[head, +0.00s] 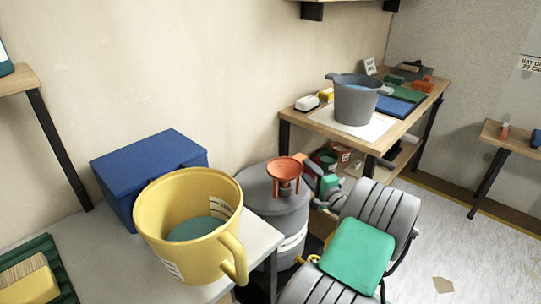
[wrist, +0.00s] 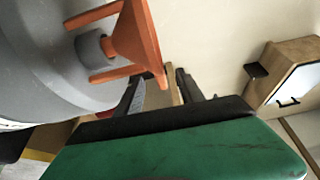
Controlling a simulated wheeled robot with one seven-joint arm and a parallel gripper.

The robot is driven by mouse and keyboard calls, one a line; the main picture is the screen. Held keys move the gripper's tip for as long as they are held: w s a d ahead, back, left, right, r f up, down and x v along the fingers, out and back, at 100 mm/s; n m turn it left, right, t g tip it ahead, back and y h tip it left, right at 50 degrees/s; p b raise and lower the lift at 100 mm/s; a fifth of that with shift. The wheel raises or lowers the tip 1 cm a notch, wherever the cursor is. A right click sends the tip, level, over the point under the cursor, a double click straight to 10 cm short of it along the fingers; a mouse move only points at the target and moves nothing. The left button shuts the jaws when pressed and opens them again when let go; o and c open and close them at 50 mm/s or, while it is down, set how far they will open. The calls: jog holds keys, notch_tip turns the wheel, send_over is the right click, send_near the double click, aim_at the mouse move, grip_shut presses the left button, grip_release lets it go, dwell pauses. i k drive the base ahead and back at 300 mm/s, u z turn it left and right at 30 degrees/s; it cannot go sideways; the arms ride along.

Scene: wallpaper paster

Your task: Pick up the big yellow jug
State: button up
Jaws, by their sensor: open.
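The big yellow jug (head: 165,225) stands upright on a pale grey tabletop (head: 95,270) in the head view. Its wide mouth faces up and shows a dull green inside. Its handle (head: 236,262) is at the front right, near the table's edge. The jug does not show in the wrist view. My gripper (wrist: 163,88) shows in the wrist view with its two dark fingers apart and nothing between them. It is close beside an orange funnel (wrist: 132,42), away from the jug. In the head view my arm is right of the jug's table.
A blue box (head: 150,165) stands behind the jug. A grey drum (head: 262,210) with the orange funnel on top is right of it. A green tray (head: 50,260) lies at far left. A wooden bench (head: 310,123) holds a grey bucket (head: 355,102).

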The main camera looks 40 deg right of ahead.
aim_at(189, 218)
jog(key=k, duration=1.5)
